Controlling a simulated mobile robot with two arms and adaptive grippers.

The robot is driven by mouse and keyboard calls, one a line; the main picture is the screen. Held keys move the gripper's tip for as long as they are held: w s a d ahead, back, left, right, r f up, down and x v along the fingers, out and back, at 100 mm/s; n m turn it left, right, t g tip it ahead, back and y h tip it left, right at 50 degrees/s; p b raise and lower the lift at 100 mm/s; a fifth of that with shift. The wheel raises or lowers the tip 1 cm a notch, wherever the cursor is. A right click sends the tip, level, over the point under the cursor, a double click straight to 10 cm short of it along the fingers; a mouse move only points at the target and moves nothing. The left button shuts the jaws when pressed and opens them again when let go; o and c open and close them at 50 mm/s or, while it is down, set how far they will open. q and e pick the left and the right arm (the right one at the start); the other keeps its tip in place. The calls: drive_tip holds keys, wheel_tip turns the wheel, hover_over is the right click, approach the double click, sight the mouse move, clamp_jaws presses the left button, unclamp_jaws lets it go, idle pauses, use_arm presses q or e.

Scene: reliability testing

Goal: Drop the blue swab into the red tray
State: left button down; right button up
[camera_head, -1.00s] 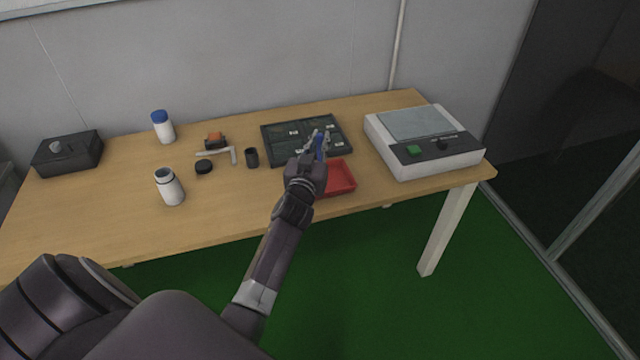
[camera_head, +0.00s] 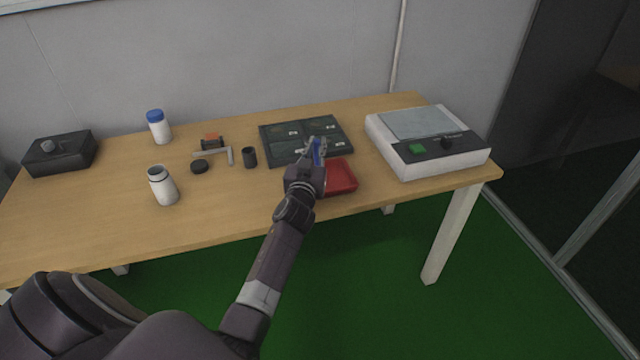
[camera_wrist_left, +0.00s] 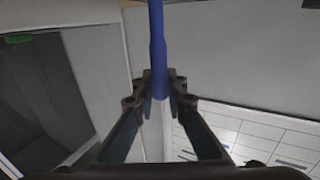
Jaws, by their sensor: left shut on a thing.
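My left gripper (camera_head: 315,155) is shut on the blue swab (camera_head: 317,152). In the left wrist view the swab (camera_wrist_left: 157,40) stands lengthwise between the two fingertips (camera_wrist_left: 160,88) and runs out of the top of the picture. The red tray (camera_head: 341,178) lies near the table's front edge, just right of my left gripper and partly hidden by it. In the head view the gripper is in front of the dark compartment tray, at the red tray's back left; its height above the table is hard to tell. My right gripper is not in view.
A dark compartment tray (camera_head: 282,131) lies behind the red tray. A white device (camera_head: 426,141) stands at the right. To the left are a black cup (camera_head: 249,157), a black cap (camera_head: 199,166), an open white bottle (camera_head: 162,187), a blue-capped bottle (camera_head: 158,128) and a black box (camera_head: 60,153).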

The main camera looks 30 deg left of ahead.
use_arm(q)
drive_tip(key=c, duration=1.9)
unclamp_jaws()
drive_tip(key=shift+s, duration=0.1)
drive_tip(key=v, duration=1.1)
drive_tip(key=shift+s+d, duration=0.2)
drive_tip(key=shift+s, duration=0.15)
